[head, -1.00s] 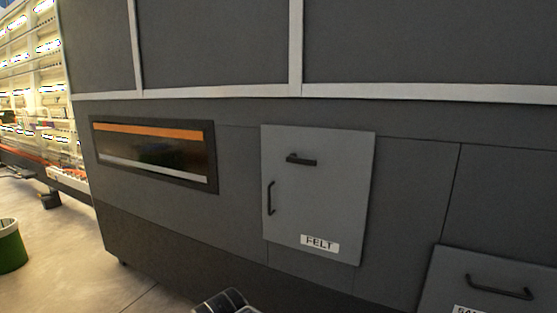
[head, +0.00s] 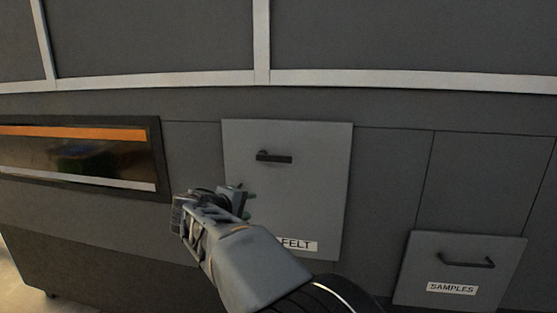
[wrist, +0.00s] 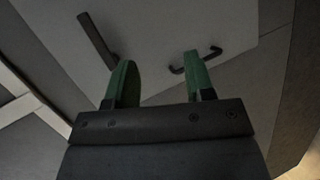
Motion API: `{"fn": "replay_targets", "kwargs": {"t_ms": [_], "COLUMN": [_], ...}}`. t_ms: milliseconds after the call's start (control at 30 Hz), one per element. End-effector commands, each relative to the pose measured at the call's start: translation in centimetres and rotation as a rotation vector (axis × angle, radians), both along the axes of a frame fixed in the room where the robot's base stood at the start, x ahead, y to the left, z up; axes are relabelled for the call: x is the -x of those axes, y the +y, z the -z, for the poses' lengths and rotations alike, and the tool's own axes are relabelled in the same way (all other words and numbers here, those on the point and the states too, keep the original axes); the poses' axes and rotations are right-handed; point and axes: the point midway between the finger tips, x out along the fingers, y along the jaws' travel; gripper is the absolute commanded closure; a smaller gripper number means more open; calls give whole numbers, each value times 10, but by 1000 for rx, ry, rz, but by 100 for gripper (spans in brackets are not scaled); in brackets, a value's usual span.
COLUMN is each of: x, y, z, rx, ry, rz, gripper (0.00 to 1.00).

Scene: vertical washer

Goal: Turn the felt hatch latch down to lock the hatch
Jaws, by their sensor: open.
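The felt hatch (head: 318,190) is a flat grey door with a FELT label, and it looks closed. Its latch (head: 274,157) is a dark bar lying about level near the top of the door; it also shows at upper left in the wrist view (wrist: 96,38). My gripper (head: 247,205) is open and empty, with green fingers, in front of the hatch's left side and below the latch. In the wrist view the hatch's dark pull handle (wrist: 214,52) is partly behind the right finger. My arm hides this handle in the head view.
A SAMPLES door (head: 408,281) with a dark handle (head: 466,262) is at lower right. A dark window (head: 80,158) with an orange strip is at left. A pale rail (head: 180,79) runs across the wall above the hatch.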

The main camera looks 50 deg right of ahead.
Motion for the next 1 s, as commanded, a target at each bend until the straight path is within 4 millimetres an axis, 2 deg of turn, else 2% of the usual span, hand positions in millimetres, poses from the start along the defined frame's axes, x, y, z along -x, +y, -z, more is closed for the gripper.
{"fn": "replay_targets", "kwargs": {"t_ms": [33,133,233,333,467,800,1000], "x": [-7,-17,-24,-28,-31,-41,-46], "y": [-12,-28,-37,-46,-63,-127,-157], "z": [-14,-41,-59,-69,-73,-73,-72], "rx": [75,208,295,343,363,360,360], "ry": [2,3,2,3,6,6,5], "rz": [14,30,40,46,51,49,49], "gripper": [51,51,51,51,51,51,51]}}
